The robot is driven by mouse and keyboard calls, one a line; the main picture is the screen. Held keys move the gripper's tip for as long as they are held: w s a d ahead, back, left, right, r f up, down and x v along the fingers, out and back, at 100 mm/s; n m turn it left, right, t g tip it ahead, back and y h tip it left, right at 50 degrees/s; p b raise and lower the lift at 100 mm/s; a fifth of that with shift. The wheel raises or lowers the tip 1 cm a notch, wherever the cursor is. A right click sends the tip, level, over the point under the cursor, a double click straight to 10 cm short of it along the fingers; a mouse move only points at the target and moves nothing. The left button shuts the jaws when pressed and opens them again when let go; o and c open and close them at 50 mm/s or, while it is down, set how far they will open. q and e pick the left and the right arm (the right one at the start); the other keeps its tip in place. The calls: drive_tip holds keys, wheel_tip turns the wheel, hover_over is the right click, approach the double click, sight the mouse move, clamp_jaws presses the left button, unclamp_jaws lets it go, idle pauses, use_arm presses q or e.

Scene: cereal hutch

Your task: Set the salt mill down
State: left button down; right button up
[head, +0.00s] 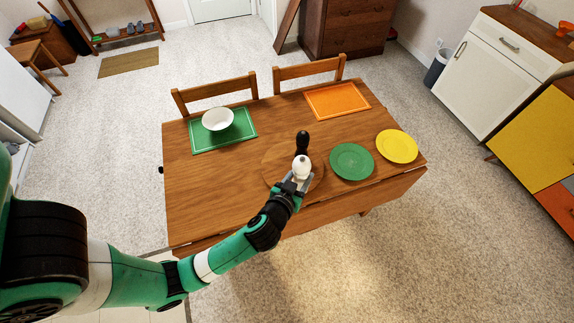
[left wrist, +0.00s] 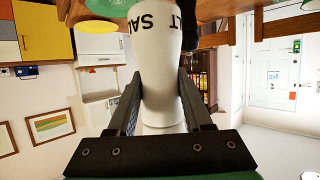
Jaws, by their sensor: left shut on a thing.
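The white salt mill (head: 301,166) is over the round wooden board (head: 273,160) near the table's front edge. In the left wrist view the salt mill (left wrist: 158,60) appears upside down, with its dark lettering at the top. My left gripper (head: 297,181) is shut on it, one finger on each side. The mill looks roughly upright. I cannot tell whether its base touches the board. A dark pepper mill (head: 302,141) stands just behind it. My right gripper is not in view.
A green plate (head: 351,162) and a yellow plate (head: 397,146) lie to the right on the wooden table (head: 240,178). A white bowl (head: 217,119) sits on a green placemat (head: 207,146). An orange placemat (head: 337,100) lies empty at the back. The table's left front is clear.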

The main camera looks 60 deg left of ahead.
use_arm(q)
drive_tip(key=a+f+b, duration=0.2)
drive_tip(key=b, duration=0.1)
drive_tip(key=shift+w, duration=0.15)
drive_tip(key=w+a+f+b, duration=0.1)
drive_tip(key=a+f, duration=0.1)
drive_tip(key=a, duration=0.1)
drive_tip(key=w+a+f+b, duration=0.1)
drive_tip(key=w+a+f, duration=0.1)
drive_tip(key=a, duration=0.1)
drive_tip(key=w+a+f+b, duration=0.1)
drive_tip(key=a+f, duration=0.2)
drive_tip(key=a, duration=0.1)
drive_tip(key=shift+w+f, duration=0.1)
drive_tip(key=shift+w, duration=0.1)
drive_tip(key=shift+w+a+f, duration=0.15)
drive_tip(key=shift+a, duration=0.1)
drive_tip(key=f, duration=0.1)
drive_tip(key=f+b, duration=0.2)
drive_tip(key=f, duration=0.1)
drive_tip(key=shift+a, duration=0.25)
drive_tip(key=shift+r, duration=0.15)
drive_tip(key=shift+w, duration=0.1)
